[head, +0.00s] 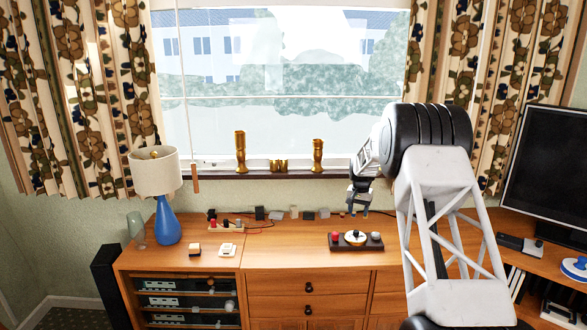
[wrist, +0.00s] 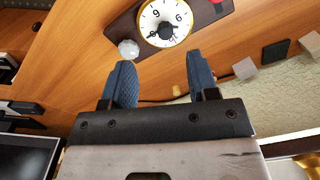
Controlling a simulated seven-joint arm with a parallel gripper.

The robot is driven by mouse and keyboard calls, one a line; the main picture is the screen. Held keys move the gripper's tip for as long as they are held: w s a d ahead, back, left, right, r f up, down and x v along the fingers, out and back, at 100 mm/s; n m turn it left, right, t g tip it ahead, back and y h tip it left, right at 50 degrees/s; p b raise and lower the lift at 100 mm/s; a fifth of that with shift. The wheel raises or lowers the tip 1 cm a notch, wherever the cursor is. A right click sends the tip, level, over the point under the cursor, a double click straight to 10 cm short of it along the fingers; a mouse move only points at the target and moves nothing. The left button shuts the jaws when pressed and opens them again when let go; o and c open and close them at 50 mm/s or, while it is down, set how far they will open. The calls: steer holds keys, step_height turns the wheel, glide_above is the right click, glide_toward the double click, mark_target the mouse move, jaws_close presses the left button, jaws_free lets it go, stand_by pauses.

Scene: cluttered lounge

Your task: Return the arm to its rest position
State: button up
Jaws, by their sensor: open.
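My gripper (head: 360,201) hangs above the back of the wooden cabinet (head: 280,260), to the right of its middle, in the head view. In the wrist view my gripper (wrist: 157,80) shows two blue-grey fingers spread apart with nothing between them. A dark wooden base with a round white dial (head: 355,238) stands on the cabinet top, below and in front of my gripper. The same dial shows at the top of the wrist view (wrist: 164,22), just beyond the fingertips and apart from them. My white lattice arm (head: 450,210) reaches up from the lower right.
A blue lamp (head: 167,220) with a cream shade stands at the left. Small blocks and a wired board (head: 228,227) lie along the cabinet's back. Brass vases (head: 240,153) stand on the windowsill. A dark screen (head: 545,175) stands at the right. The cabinet's front middle is clear.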

steer(key=s+a+r+n, duration=0.1)
steer(key=s+a+r, duration=0.1)
steer(key=s+r, duration=0.8)
steer(key=s+a+r+n+t, duration=0.1)
steer(key=s+a+r, duration=0.35)
steer(key=s, duration=0.85)
steer(key=s+r, duration=0.9)
steer(key=s, duration=0.3)
steer(key=s+a+f+n, duration=0.1)
steer(key=s+a+f, duration=0.1)
steer(key=s, duration=1.7)
steer(key=s+a+f+n+t, duration=0.1)
steer(key=s+a, duration=0.1)
steer(key=s, duration=1.8)
steer(key=shift+f+n, duration=0.4)
